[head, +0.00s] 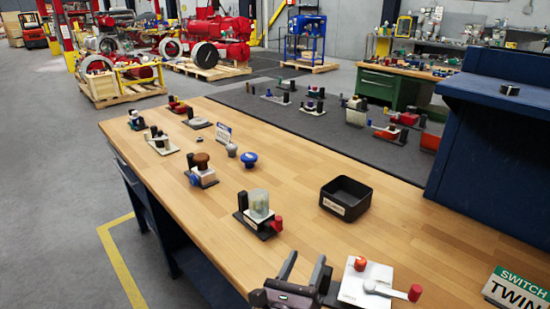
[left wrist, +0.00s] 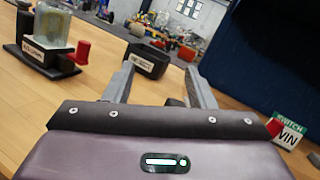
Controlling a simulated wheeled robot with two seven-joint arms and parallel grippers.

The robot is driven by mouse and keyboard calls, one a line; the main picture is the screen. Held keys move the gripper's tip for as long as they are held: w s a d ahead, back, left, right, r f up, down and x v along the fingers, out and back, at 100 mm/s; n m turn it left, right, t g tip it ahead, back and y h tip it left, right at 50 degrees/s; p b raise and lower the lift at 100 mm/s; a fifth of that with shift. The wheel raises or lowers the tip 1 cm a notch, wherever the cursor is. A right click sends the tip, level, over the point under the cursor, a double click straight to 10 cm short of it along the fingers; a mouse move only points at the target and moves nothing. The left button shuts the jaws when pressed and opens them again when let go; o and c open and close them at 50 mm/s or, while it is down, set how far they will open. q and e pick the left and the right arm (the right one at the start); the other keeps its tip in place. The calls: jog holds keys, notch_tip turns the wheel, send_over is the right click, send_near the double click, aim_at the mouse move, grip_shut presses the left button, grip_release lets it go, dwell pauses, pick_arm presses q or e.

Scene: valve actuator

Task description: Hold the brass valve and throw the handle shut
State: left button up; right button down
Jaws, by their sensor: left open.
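My left gripper (head: 304,266) is at the bottom of the head view, open, with nothing visible between its fingers. In the left wrist view its two fingers (left wrist: 159,72) stand apart. Just right of it in the head view is a white plate (head: 352,294) with an orange-red knob (head: 360,264) and a silver lever (head: 385,290) with a red tip pointing right. The gripper hides part of this fixture's left side. No part reads clearly as brass, so I cannot tell for sure which fixture is the brass valve. My right gripper is not in view.
A black open bin (head: 346,198) and a glass-jar fixture with a red knob (head: 277,224) stand farther back on the wooden bench (head: 290,180). A green-and-white sign (head: 518,289) stands at right, below a blue cabinet (head: 490,150). Bench between bin and gripper is clear.

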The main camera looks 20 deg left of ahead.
pick_arm(q)
jog(key=w+a+r+n+t, duration=0.2)
jog(key=w+a+r, duration=0.4)
jog(key=r, duration=0.5)
jog(key=w+a+r+n+t, duration=0.1)
jog(key=w+a+r+n, duration=0.4)
jog(key=r, duration=0.7)
jog(key=shift+w+a+n+t+h, duration=0.3)
jog(key=shift+w+a+t+h, duration=0.1)
jog(key=shift+w+a, duration=0.45)
jog(key=shift+d, duration=0.1)
